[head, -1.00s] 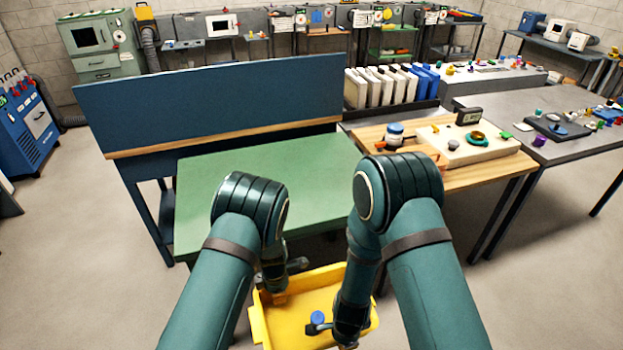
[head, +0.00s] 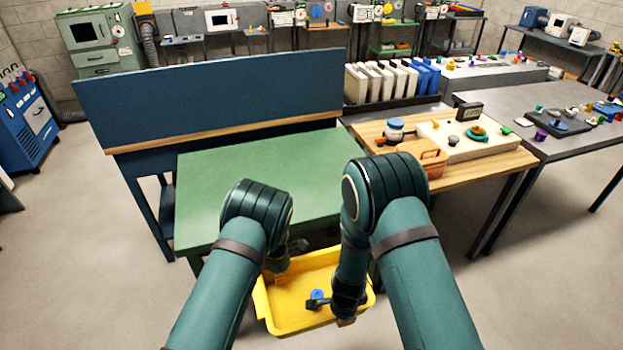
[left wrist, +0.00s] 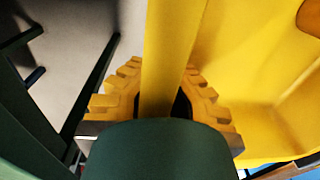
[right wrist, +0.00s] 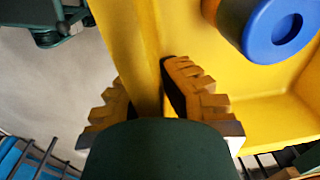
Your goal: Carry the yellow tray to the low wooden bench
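The yellow tray (head: 300,312) is between my arms in front of the green-topped table, apparently above the floor. My left gripper (head: 279,278) has its ridged fingers on both sides of one tray wall, closed on it, in the left wrist view (left wrist: 165,105). My right gripper (head: 345,320) straddles another part of the tray wall and appears closed on it in the right wrist view (right wrist: 150,100). A blue-topped round item (right wrist: 280,25) stands inside the tray. A wooden-topped bench (head: 495,172) stands at the right; its height is hard to judge.
The green-topped table (head: 255,185) with a blue back panel (head: 210,95) is directly ahead, its top clear. Floor at the left is open.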

